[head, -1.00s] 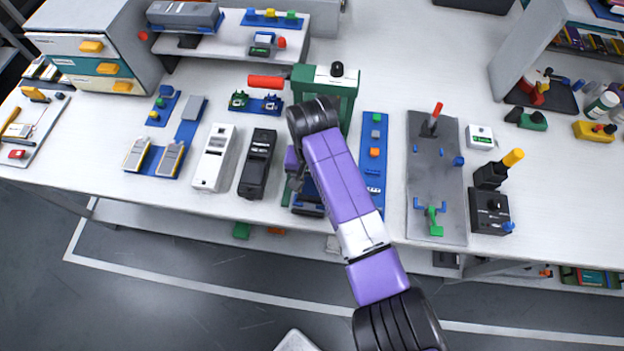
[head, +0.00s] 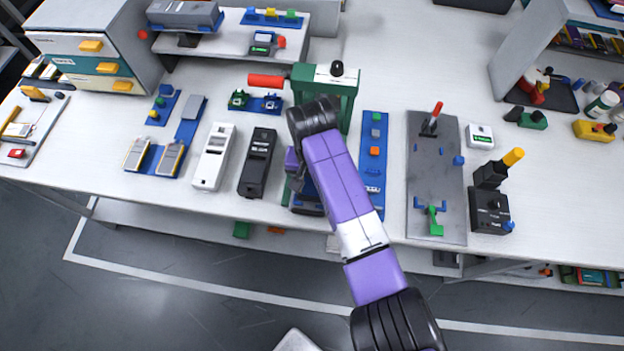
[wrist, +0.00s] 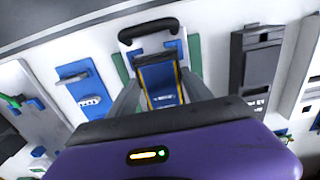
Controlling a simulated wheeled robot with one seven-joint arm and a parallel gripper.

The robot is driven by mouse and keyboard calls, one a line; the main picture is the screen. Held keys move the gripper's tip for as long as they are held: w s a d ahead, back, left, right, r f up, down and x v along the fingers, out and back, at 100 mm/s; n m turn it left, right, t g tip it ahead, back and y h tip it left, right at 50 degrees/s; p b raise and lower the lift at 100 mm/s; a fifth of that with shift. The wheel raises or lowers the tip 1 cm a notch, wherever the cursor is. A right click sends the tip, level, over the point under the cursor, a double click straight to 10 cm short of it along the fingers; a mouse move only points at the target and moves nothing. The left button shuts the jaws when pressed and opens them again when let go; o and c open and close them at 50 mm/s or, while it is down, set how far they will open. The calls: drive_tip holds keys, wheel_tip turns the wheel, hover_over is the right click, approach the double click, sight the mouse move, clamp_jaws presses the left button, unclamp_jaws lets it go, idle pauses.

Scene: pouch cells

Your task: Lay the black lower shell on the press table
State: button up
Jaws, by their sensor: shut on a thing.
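My gripper (wrist: 160,92) is at the front of the green-framed press, its two grey fingers closed on a narrow dark-rimmed piece, which I take to be the black lower shell (wrist: 143,76). Yellow lines run along its sides and a blue face shows within the rim. In the head view my purple arm hides most of the gripper and the shell. A dark blue block (head: 306,207) shows low beside my arm. I cannot tell whether the shell touches the press table.
A black device (head: 257,163) and a white device (head: 213,157) lie left of the press. A blue strip (head: 375,128) with small parts and a grey fixture plate (head: 423,190) lie to the right. A drawer cabinet (head: 95,55) stands at the back left.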

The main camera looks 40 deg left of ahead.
drive_tip(key=shift+f+b, duration=0.4)
drive_tip(key=shift+f, duration=0.3)
drive_tip(key=o, duration=1.5)
drive_tip(key=shift+c, duration=0.2)
drive_tip(key=shift+r, duration=0.15)
drive_tip(key=shift+r+b, duration=0.4)
drive_tip(key=shift+r, duration=3.4)
